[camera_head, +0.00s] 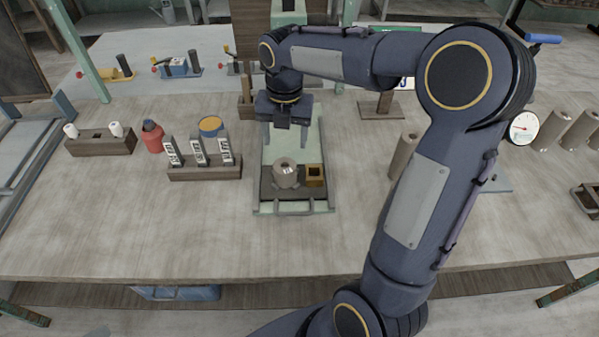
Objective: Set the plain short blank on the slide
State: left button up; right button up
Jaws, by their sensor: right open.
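A short, plain grey round blank (286,173) stands upright on the dark plate of the slide (270,208), a long pale green bed running away from me. A small brass-coloured square block (315,175) sits just right of it on the same plate. My right gripper (287,140) points down over the slide, behind the blank. Its two fingers are spread apart with nothing seen between them, and it appears clear of the blank. My left gripper is not in view.
A wooden rack with labelled upright pieces (205,172) stands left of the slide, near a red bottle (153,136) and a block with white pieces (100,145). A tan cylinder (403,156) stands right, partly behind my arm. The table front is clear.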

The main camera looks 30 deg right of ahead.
jog(key=s+a+m+t+y, duration=0.1)
jog(key=s+a+m+t, duration=0.1)
jog(key=s+m, duration=0.8)
jog(key=s+a+m+t+y, duration=0.2)
jog(key=s+a+m, duration=0.3)
jog(key=s+m, duration=0.6)
jog(key=shift+m+t+y, duration=0.3)
jog(key=shift+m+t, duration=0.3)
jog(key=shift+m, duration=3.8)
